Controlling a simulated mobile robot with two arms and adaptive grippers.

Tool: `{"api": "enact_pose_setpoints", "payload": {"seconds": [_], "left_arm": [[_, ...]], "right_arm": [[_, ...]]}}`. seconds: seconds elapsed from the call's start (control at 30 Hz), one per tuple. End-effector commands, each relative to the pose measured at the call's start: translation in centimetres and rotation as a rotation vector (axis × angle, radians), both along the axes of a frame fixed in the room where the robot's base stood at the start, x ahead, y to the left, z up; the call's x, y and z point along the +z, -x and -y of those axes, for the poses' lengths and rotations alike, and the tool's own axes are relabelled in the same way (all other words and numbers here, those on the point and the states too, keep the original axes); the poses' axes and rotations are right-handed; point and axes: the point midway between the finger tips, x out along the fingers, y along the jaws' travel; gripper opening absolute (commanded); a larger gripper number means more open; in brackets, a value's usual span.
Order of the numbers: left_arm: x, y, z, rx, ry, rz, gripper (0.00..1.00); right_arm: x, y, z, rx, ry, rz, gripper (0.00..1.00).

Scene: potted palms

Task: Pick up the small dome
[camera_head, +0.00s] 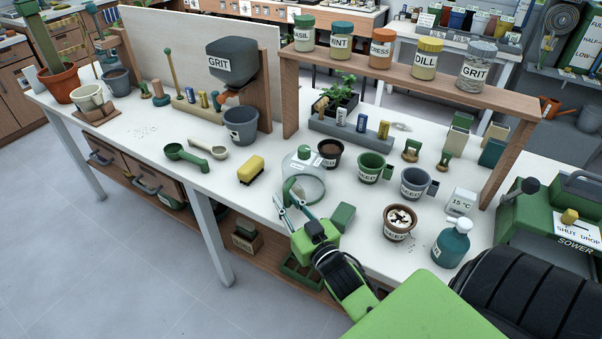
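The small dome (303,168) is a clear cover with a green knob on top, standing on the white bench near the middle of the view. My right gripper (287,190) is at the dome's front left, its two fingers spread apart with nothing seen between them. The fingertips overlap the dome's lower edge in the picture; I cannot tell whether they touch it. The knob is above and beyond the fingertips. My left gripper is not in view.
A yellow sponge (251,169) lies left of the dome and a green block (342,217) lies to its front right. A shelf (400,73) with labelled jars rises behind.

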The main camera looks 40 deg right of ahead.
Motion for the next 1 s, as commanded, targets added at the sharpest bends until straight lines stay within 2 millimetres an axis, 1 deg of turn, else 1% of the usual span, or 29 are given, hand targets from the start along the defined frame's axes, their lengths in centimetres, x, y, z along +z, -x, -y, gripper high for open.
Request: {"api": "enact_pose_setpoints", "payload": {"seconds": [0.07, 0.27, 0.3, 0.33, 0.37, 0.77, 0.87, 0.97, 1.0], "left_arm": [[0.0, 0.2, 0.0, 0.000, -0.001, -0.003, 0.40], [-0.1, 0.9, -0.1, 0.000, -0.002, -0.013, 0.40], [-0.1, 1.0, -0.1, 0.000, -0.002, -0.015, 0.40], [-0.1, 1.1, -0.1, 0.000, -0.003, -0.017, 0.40], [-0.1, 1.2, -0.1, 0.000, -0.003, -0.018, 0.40], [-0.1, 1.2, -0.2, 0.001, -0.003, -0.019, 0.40], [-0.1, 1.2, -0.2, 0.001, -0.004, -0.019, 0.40], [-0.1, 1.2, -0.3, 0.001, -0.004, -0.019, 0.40], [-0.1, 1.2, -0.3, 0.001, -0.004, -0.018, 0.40]], "right_arm": [[0.0, -0.3, 0.0, 0.000, 0.001, 0.000, 0.19], [-0.1, -0.3, 0.0, 0.000, 0.000, -0.001, 0.19], [-0.1, -0.3, 0.0, 0.000, 0.000, -0.001, 0.09], [0.0, -0.3, 0.0, 0.000, 0.000, -0.001, 0.01], [-0.1, -0.3, 0.0, 0.000, 0.000, -0.001, 0.00], [0.2, -0.2, 0.0, 0.000, 0.000, 0.000, 0.00], [0.8, -0.3, 0.1, 0.000, 0.000, 0.000, 0.00], [1.8, -0.3, 0.0, 0.000, 0.000, 0.002, 0.00], [2.5, -0.3, 0.1, 0.000, 0.002, 0.004, 0.00]]}}
